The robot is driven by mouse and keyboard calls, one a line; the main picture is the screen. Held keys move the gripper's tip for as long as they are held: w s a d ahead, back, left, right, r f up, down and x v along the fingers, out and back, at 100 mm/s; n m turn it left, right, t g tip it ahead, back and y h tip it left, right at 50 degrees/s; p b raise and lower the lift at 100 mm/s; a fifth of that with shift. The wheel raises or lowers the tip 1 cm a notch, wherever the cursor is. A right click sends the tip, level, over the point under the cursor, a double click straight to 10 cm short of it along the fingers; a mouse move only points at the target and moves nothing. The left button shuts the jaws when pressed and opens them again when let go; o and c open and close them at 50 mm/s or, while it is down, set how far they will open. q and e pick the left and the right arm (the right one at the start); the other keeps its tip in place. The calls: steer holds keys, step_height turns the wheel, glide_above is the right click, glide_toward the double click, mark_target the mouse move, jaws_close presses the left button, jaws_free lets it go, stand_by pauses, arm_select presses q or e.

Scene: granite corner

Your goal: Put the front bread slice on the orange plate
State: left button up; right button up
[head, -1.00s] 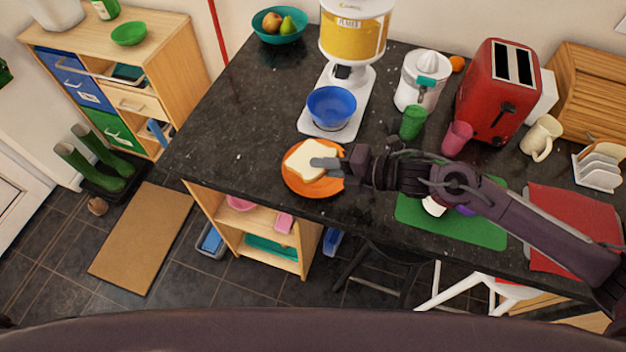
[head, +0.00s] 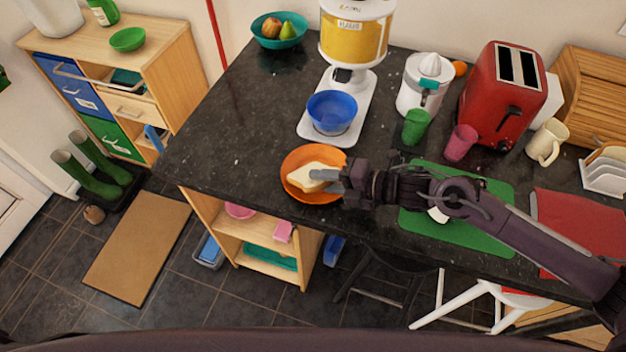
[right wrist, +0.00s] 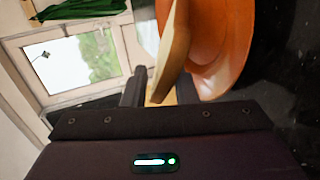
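The bread slice (head: 308,178) is pale with a tan crust and is tilted over the orange plate (head: 300,158) near the counter's front edge. My right gripper (head: 328,176) reaches in from the right and is shut on the slice near its right side. In the right wrist view the slice (right wrist: 174,50) stands between my fingers (right wrist: 160,88), beside the orange plate (right wrist: 228,55). I cannot tell whether the slice touches the plate. The white toast rack (head: 604,175) at the far right holds more bread. My left gripper is not in view.
A green cup (head: 415,127), a pink cup (head: 460,143) and a red toaster (head: 503,97) stand farther right. A green mat (head: 475,230) lies under my right arm. The counter left of the plate is clear.

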steer(key=shift+p+v, duration=1.45)
steer(key=shift+v, duration=2.55)
step_height(320, 180, up, 7)
steer(key=d+p, duration=0.2)
steer(key=p, duration=0.3)
steer(key=shift+s+d, duration=0.35)
steer(key=shift+s, duration=0.1)
